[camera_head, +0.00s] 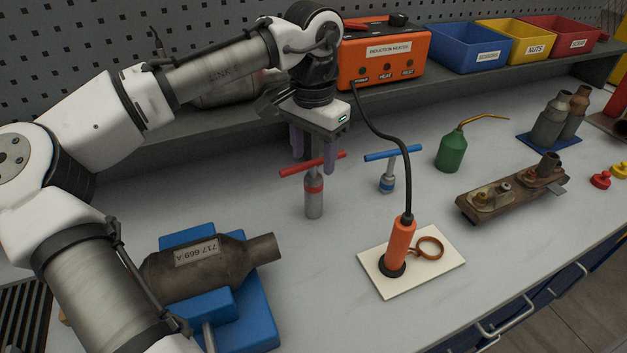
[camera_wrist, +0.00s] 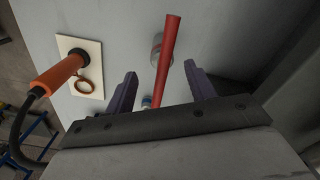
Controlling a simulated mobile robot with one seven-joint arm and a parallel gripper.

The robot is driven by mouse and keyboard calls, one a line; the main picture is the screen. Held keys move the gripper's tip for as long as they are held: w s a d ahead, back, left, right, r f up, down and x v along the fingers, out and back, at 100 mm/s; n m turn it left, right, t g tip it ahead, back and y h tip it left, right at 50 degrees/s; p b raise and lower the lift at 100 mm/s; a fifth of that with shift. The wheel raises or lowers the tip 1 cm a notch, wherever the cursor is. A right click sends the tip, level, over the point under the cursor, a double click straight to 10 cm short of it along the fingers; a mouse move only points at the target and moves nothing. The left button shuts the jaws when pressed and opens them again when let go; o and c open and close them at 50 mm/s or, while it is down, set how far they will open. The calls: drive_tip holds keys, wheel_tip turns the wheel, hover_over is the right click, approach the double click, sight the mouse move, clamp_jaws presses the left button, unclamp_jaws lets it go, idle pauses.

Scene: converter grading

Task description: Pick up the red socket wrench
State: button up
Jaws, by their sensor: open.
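The red socket wrench (camera_head: 314,196) stands upright on the grey bench, with a red T-handle across its top and a grey metal socket body with a red band. My gripper (camera_head: 313,164) points down at its handle, with the fingers open. In the wrist view the red handle (camera_wrist: 168,62) runs between the two open fingers of my gripper (camera_wrist: 159,85), touching neither as far as I can tell. A similar blue-handled wrench (camera_head: 388,172) stands just to the right of it in the head view.
An orange induction tool (camera_head: 400,244) with a copper coil stands on a white pad (camera_head: 440,265); its black cable runs up to the orange heater box (camera_head: 385,62). A converter (camera_head: 210,262) lies in a blue cradle (camera_head: 255,320) at front left. A green oil can (camera_head: 451,151) stands to the right.

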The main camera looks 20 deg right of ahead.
sight(313, 165)
drive_tip(key=shift+w+d+f+p, duration=0.15)
drive_tip(key=shift+f+p, duration=0.25)
drive_tip(key=shift+f, duration=1.7)
drive_tip(key=shift+c, duration=0.2)
drive_tip(key=shift+w, duration=0.1)
clamp_jaws()
